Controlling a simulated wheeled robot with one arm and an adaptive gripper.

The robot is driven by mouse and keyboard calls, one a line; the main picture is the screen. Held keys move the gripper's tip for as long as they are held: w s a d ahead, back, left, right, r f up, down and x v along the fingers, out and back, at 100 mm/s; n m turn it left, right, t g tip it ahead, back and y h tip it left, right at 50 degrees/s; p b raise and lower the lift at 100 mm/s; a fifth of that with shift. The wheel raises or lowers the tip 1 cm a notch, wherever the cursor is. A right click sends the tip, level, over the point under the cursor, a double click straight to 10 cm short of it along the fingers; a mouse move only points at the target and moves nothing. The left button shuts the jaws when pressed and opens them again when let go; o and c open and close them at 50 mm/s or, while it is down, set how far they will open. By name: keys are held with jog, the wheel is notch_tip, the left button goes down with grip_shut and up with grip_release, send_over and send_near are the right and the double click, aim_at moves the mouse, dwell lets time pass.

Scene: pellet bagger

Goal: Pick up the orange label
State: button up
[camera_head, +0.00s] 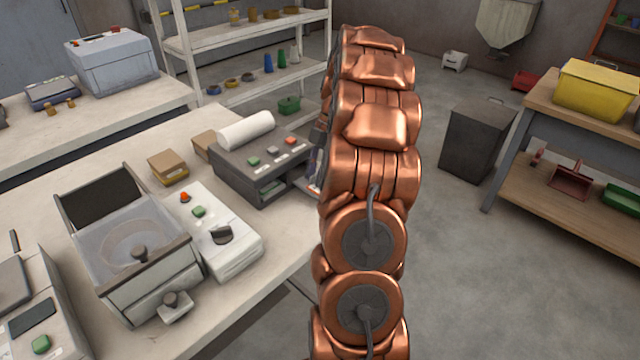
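A grey label printer (238,170) with a white paper roll (245,130) stands at the right end of the near workbench. My copper-coloured arm rises through the middle of the picture and covers the area just right of the printer. A thin dark sliver (317,158) shows at the arm's left edge, by the printer's front, and seems to be part of my gripper. Its fingers are hidden, so I cannot see whether it is open or holds anything.
The near workbench (290,238) also carries a white control box (222,243), a machine with a clear hopper (135,245) and small cardboard boxes (168,165). A white shelf rack (240,38) stands behind. A dark bin (478,138) stands right, with open floor before it.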

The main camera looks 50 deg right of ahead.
grip_shut()
